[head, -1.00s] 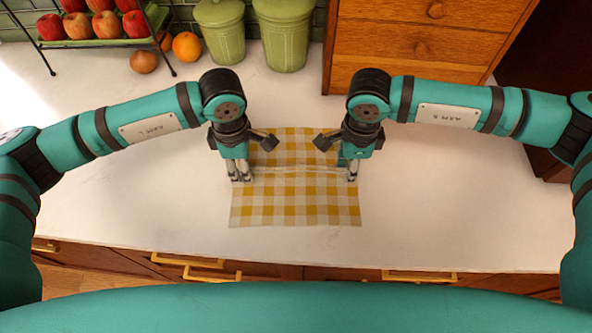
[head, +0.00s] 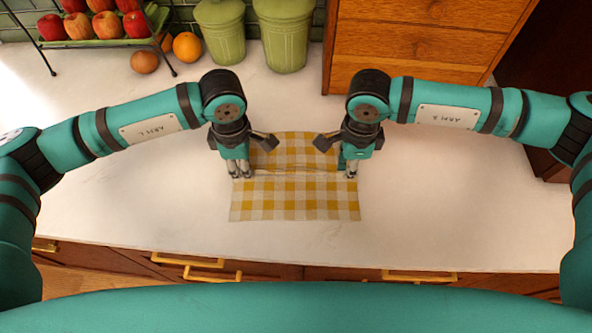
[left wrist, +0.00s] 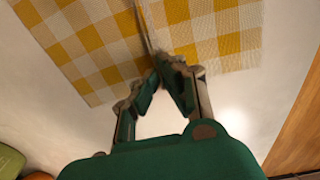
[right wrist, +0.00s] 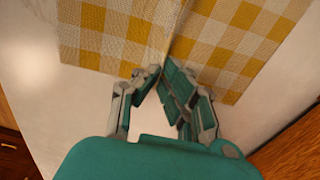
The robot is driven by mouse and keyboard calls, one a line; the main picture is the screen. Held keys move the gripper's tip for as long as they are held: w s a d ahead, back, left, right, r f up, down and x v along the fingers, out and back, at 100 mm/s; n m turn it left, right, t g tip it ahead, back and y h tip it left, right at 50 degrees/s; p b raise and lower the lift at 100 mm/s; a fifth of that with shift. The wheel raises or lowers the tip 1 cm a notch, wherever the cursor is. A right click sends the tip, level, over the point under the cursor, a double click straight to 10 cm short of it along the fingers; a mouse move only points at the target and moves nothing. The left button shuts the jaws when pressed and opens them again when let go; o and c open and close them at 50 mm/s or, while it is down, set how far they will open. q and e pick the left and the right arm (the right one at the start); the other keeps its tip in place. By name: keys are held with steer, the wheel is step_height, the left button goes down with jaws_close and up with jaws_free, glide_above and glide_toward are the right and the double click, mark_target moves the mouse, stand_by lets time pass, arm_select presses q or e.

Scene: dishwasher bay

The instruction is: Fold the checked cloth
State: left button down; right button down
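The yellow and white checked cloth (head: 295,198) lies on the pale counter with a raised ridge running left to right across its middle. Its far part (head: 296,149) shows between my wrists. My left gripper (head: 240,172) is at the left end of the ridge. In the left wrist view its fingertips (left wrist: 162,62) come together on the cloth's edge at the crease. My right gripper (head: 348,172) is at the right end of the ridge. In the right wrist view its fingertips (right wrist: 160,72) also close on the cloth's edge at the crease.
The counter (head: 450,220) is clear to both sides of the cloth. Green canisters (head: 285,35), an orange (head: 187,46), an onion (head: 144,61) and a rack of apples (head: 90,25) stand at the back. A wooden drawer unit (head: 410,45) stands behind my right arm.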

arm_select(q)
steer(key=shift+s, duration=0.1)
arm_select(e)
steer(key=shift+s+d, duration=0.1)
steer(key=shift+s, duration=0.05)
